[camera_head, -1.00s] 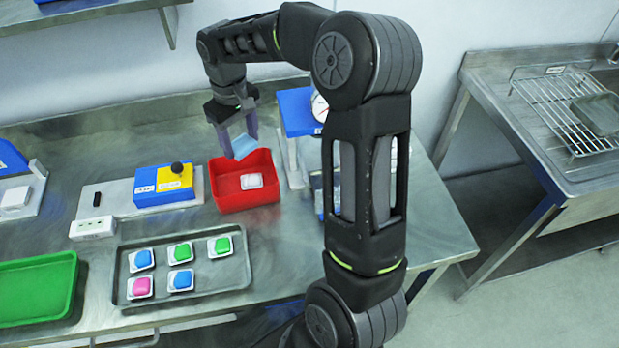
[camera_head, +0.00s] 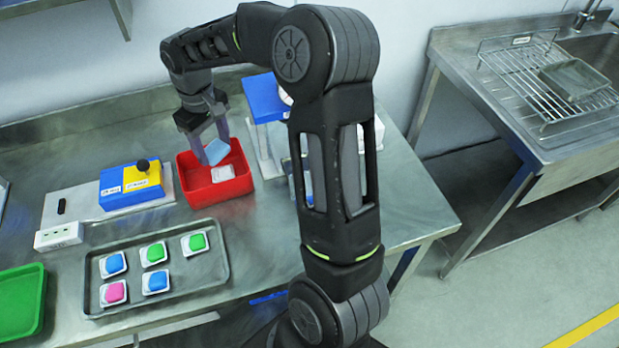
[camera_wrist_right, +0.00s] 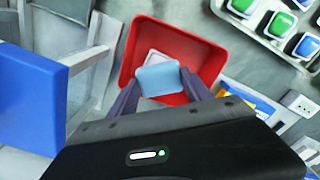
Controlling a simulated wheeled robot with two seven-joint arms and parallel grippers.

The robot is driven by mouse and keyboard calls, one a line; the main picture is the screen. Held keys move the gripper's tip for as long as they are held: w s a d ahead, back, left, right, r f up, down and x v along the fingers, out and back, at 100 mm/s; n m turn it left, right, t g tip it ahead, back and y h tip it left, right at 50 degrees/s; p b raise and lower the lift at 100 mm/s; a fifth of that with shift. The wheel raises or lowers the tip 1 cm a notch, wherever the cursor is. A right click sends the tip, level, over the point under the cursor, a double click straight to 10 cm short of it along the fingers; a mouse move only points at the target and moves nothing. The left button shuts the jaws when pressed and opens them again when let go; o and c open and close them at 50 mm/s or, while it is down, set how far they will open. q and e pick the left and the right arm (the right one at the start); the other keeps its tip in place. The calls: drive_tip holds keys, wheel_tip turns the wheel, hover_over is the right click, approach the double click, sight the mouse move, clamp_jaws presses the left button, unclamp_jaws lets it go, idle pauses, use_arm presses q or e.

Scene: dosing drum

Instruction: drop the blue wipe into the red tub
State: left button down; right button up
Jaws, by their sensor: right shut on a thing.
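The blue wipe (camera_head: 215,152) is a light blue sheet held between the fingers of my right gripper (camera_head: 207,145). My right gripper is shut on it, and the wipe is over the red tub (camera_head: 240,184). In the right wrist view the blue wipe (camera_wrist_right: 158,79) shows between the fingertips, with the red tub (camera_wrist_right: 205,52) around and behind it. A white item (camera_head: 222,173) lies on the tub floor. Whether the wipe touches the tub cannot be told. My left gripper is not in view.
A blue and yellow box (camera_head: 131,187) with a black knob stands left of the tub. A blue-topped stand (camera_head: 265,98) is right of it. A metal tray (camera_head: 185,272) with several coloured pods lies in front. A green tray (camera_head: 22,302) is at far left.

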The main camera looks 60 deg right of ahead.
drive_tip(key=shift+f, duration=0.6)
drive_tip(key=o, duration=1.3)
drive_tip(key=shift+c, duration=0.2)
drive_tip(key=shift+r, duration=0.15)
drive_tip(key=shift+r+b, duration=0.7)
drive_tip(key=shift+r, duration=3.1)
